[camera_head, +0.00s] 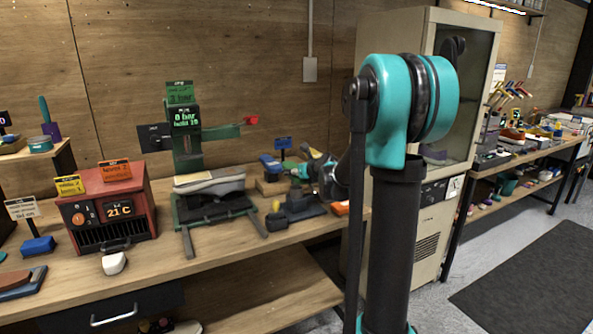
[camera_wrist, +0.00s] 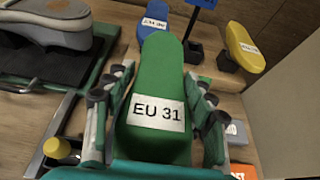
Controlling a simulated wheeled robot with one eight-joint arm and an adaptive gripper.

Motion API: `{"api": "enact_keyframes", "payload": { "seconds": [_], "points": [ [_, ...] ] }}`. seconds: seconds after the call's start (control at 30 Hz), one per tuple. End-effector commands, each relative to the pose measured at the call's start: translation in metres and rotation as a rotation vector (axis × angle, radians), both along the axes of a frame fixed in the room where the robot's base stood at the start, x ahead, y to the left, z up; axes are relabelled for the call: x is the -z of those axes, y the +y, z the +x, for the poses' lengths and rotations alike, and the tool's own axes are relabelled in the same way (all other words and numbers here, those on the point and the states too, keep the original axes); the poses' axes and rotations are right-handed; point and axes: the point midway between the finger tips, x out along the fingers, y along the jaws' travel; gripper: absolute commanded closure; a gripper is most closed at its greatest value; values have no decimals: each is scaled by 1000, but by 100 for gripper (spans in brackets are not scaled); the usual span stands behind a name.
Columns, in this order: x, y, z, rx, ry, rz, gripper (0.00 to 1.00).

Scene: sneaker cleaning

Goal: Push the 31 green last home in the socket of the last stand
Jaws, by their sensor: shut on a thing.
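The green last (camera_wrist: 158,72), with a white EU 31 label, fills the middle of the wrist view. My gripper (camera_wrist: 158,85) has its fingers on both sides of it and is shut on it. In the head view my gripper (camera_head: 322,172) is over the right part of the bench, and I cannot make out the green last there. A low dark block (camera_head: 300,208) below my gripper may be the last stand. No socket shows in either view, so I cannot tell how deep the last sits.
A blue last (camera_wrist: 157,18) and a yellow last (camera_wrist: 243,47) lie beyond the green one. A sneaker sole (camera_wrist: 45,18) rests on the press at left. A red heater (camera_head: 112,208) stands farther left.

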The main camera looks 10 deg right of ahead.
Motion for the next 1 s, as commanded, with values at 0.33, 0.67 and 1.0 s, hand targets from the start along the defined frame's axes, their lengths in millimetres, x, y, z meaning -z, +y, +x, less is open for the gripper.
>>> {"api": "enact_keyframes", "payload": {
  "seconds": [0.33, 0.67, 1.0],
  "points": [
    [8, 0, 0, 0, 0, 0, 91],
    [15, 0, 0, 0, 0, 0, 91],
    [17, 0, 0, 0, 0, 0, 20]
  ]
}}
